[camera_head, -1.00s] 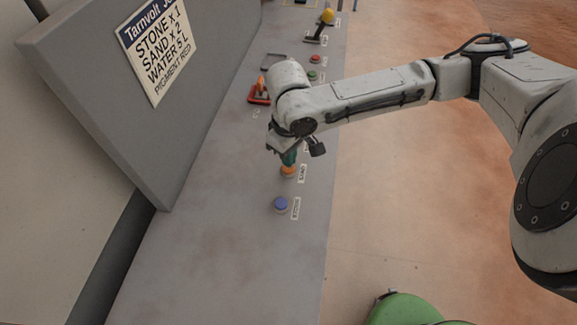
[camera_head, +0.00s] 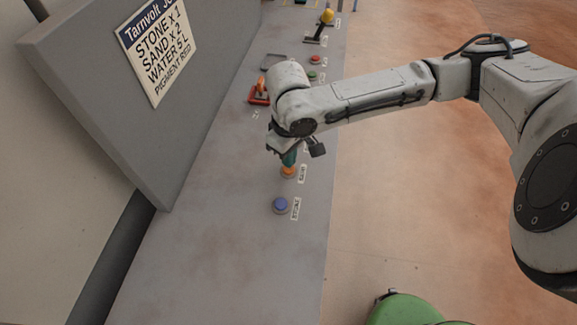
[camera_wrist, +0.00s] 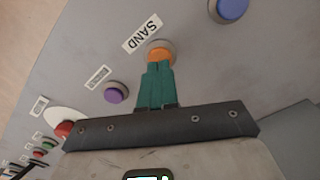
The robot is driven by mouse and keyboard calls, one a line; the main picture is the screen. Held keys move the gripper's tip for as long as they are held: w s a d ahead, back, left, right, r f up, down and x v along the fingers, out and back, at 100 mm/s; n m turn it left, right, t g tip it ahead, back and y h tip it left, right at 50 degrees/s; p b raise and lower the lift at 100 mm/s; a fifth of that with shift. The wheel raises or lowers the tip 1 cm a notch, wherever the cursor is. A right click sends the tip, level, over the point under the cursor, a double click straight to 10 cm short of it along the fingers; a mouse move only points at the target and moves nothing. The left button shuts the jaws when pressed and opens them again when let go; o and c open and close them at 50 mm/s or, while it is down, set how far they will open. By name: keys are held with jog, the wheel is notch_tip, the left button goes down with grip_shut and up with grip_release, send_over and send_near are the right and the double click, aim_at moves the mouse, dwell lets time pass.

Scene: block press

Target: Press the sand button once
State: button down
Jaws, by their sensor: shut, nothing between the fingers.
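The orange sand button (camera_head: 288,172) sits on the grey console, with its SAND label (camera_head: 302,173) just to its right. In the wrist view the orange button (camera_wrist: 159,50) shows beside the SAND label (camera_wrist: 142,33), its near part hidden by my fingertips. My gripper (camera_head: 289,160) is shut and empty, its teal fingers pointing down at the sand button. In the wrist view the fingertips (camera_wrist: 158,66) overlap the button's edge; I cannot tell whether they touch it.
A blue button (camera_head: 281,204) is nearer on the console, and a purple button (camera_wrist: 116,92) lies on the other side. Red (camera_head: 315,59) and green (camera_head: 313,75) buttons, a red-based lever (camera_head: 259,97) and a yellow-knobbed lever (camera_head: 327,17) stand farther back. A sign board (camera_head: 158,45) rises at left.

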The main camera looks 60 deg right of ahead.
jog(key=shift+f+b, duration=0.5)
jog(key=shift+f, duration=0.75)
dwell(1.2)
notch_tip(320, 180, up, 4)
jog(key=p, duration=0.3)
jog(key=shift+f+p, duration=0.15)
jog(key=shift+p, duration=0.25)
jog(key=shift+f, duration=0.1)
jog(key=shift+s, duration=0.1)
dwell(2.5)
